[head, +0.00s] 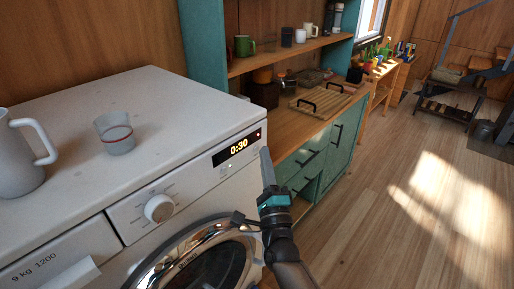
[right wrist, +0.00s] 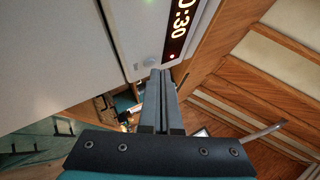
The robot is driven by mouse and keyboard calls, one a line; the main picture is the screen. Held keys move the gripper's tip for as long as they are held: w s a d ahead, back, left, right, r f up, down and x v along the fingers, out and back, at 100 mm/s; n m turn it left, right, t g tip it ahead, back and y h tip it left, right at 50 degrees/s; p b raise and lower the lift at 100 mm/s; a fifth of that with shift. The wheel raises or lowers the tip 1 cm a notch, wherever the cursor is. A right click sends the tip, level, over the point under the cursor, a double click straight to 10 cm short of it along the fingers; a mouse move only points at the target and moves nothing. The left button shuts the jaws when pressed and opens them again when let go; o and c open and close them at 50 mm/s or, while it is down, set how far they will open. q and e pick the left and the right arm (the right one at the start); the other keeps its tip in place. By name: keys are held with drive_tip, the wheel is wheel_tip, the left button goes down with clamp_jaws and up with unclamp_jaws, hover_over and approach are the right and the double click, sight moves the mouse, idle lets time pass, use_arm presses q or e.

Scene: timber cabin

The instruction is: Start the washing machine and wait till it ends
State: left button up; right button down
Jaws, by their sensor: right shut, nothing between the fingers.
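The white washing machine (head: 160,95) fills the left of the head view. Its display (head: 237,147) reads 0:30 with a small red light beside it; the display also shows at the top of the right wrist view (right wrist: 181,22). A round knob (head: 159,208) sits left of the display. The chrome-rimmed round door (head: 205,262) is partly cut off and looks closed. My right gripper (head: 265,153) is shut and empty at the panel's right end. My left gripper is not in view.
A grey jug (head: 22,155) and a cup with a red band (head: 114,133) stand on the machine's top. A teal cabinet with a wooden counter (head: 290,125) adjoins on the right. The wooden floor (head: 410,190) farther right is clear.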

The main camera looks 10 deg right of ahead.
drive_tip(key=shift+s+d, duration=0.2)
drive_tip(key=shift+s, duration=0.05)
